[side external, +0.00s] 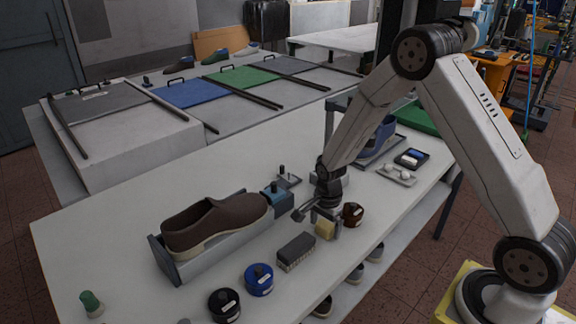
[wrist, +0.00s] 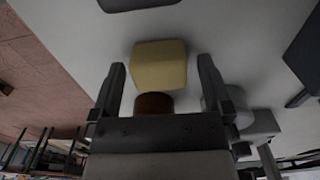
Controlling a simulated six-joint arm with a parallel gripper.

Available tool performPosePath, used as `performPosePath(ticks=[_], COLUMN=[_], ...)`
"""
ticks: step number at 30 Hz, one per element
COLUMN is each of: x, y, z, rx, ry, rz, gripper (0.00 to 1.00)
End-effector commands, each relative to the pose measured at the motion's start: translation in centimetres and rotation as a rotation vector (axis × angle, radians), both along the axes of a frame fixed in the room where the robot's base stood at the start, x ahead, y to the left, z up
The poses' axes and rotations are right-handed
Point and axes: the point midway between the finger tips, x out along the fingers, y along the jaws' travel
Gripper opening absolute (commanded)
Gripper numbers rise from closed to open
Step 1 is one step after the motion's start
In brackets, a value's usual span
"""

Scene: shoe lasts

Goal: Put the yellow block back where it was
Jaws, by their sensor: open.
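The yellow block (side external: 325,229) sits on the white table, between a dark grey brush-like block and a brown round tin. In the wrist view the yellow block (wrist: 159,65) lies just beyond and between my fingertips. My gripper (side external: 325,215) is directly over it, pointing down. It also shows in the wrist view (wrist: 162,75) with its two fingers spread apart and nothing held. The lower part of the block's far side is hidden in the side view.
The brown tin (side external: 352,214) stands close to the right of my gripper. The dark block (side external: 296,252), blue tin (side external: 259,280) and black tin (side external: 224,305) line the front edge. A brown shoe (side external: 213,226) rests on a grey stand (side external: 172,265) at left. The table (side external: 125,215) is clear behind it.

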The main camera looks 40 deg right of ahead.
Motion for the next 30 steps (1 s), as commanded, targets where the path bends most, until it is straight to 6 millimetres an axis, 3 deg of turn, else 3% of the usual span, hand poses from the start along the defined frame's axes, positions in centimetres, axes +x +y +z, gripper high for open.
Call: performPosePath(ticks=[22,30], x=[0.0,0.0], y=[0.0,0.0], z=[9.2,11.1], rx=[-0.001,-0.001], ry=[-0.001,0.002], rz=[0.0,0.0], gripper=[1.0,1.0])
